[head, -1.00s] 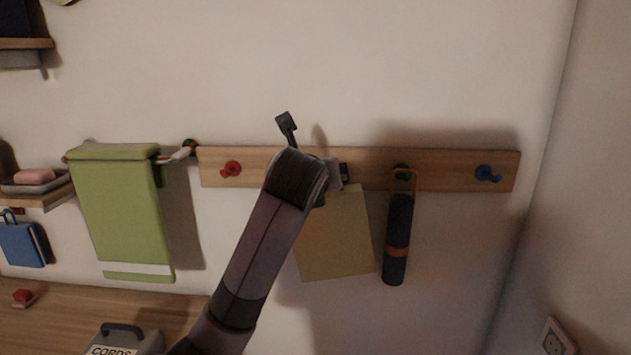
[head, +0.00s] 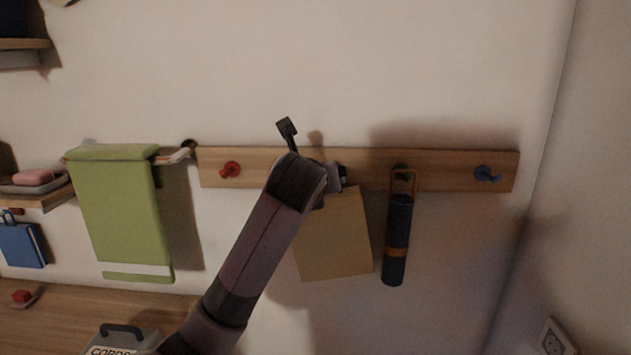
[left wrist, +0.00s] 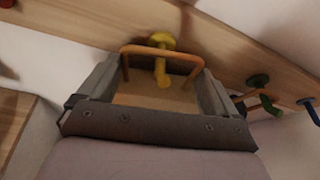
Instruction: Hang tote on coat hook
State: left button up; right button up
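The tan tote (head: 335,240) hangs at the wall rail, slightly tilted, partly behind my left arm. In the left wrist view its thin orange-brown handle (left wrist: 138,50) spans between my left gripper's (left wrist: 160,82) fingers, which appear to press on its two sides. The yellow coat hook (left wrist: 163,62) stands at the middle of the handle loop, overlapping it; whether the handle rests on it, I cannot tell. My left gripper also shows in the head view (head: 338,178), mostly hidden by my wrist. My right gripper is not in view.
The wooden rail (head: 450,170) holds a red hook (head: 230,170), a green hook (head: 401,173) with a dark blue rolled item (head: 397,240), and a bare blue hook (head: 487,174). A green towel (head: 120,215) hangs left. A box labelled CORDS (head: 125,342) stands below.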

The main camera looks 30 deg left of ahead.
pick_arm(q)
jog(key=shift+o, duration=0.4)
jog(key=shift+v, duration=3.6)
jog(key=s+d+f+n+h, duration=0.1)
jog(key=d+f+n+h, duration=0.2)
jog(key=f, duration=0.7)
jog(key=s+d+f+n+h, duration=0.15)
jog(key=f+n, duration=0.25)
jog(key=f, duration=0.5)
jog(key=d+f+n+h, duration=0.1)
jog(key=d+f+n, duration=0.25)
jog(key=f, duration=0.65)
jog(key=s+d+f+n+g+h, duration=0.1)
jog(key=s+d+f+n+h, duration=0.2)
jog(key=s+f+n, duration=1.2)
jog(key=s+f, duration=0.1)
jog(key=s, duration=0.3)
jog(key=shift+d+f+g, duration=0.15)
jog(key=shift+d+g, duration=0.2)
jog(key=shift+g, duration=0.05)
